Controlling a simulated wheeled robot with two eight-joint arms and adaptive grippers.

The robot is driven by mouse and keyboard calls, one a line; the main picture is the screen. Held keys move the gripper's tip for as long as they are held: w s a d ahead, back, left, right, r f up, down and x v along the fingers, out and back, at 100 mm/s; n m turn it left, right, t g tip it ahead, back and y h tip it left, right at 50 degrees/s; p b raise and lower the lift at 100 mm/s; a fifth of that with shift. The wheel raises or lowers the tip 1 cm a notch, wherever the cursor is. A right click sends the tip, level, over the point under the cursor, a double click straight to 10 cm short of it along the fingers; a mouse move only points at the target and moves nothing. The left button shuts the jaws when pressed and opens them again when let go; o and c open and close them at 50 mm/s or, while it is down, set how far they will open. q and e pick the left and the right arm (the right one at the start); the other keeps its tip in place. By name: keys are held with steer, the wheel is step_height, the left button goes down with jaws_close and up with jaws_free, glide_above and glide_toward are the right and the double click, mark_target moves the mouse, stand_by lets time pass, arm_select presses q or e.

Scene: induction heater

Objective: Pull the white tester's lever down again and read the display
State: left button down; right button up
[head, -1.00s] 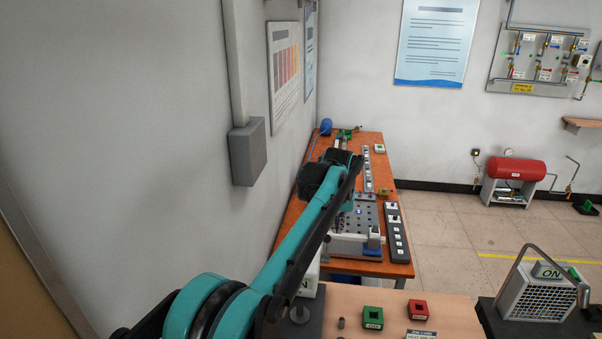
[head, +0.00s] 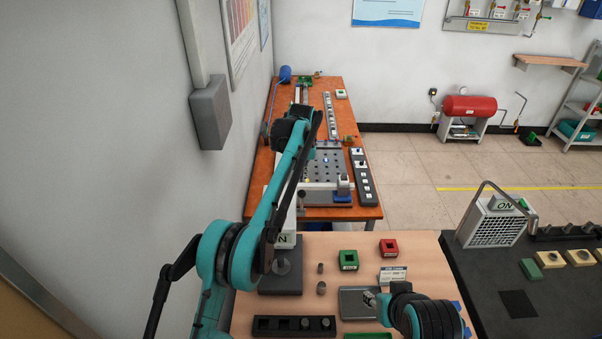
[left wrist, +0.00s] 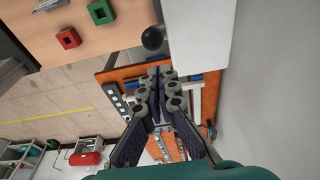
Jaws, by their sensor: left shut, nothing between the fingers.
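The white tester (head: 286,218) stands on a dark base at the near left table, mostly behind my left arm in the head view. Its small display (head: 284,240) is partly covered; only a letter N shows. In the left wrist view its white body (left wrist: 205,38) is at the top, with the black ball knob of the lever (left wrist: 153,38) beside it. My left gripper (left wrist: 163,72) is shut and empty, its fingertips just below the knob in that picture, apparently apart from it. In the head view its fingers are hidden.
Green (head: 348,260) and red (head: 388,248) blocks and small grey cylinders lie on the near table. A black holder (head: 294,327) is at its front. The orange table (head: 318,213) with a perforated plate lies behind. The wall is close on the left.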

arm_select(q)
step_height(320, 180, down, 3)
steer(key=shift+d+b, duration=0.1)
steer(key=shift+b, duration=0.45)
arm_select(e)
steer(key=shift+d+f, duration=0.1)
steer(key=shift+f, duration=0.75)
arm_select(q)
steer(key=shift+r, duration=0.1)
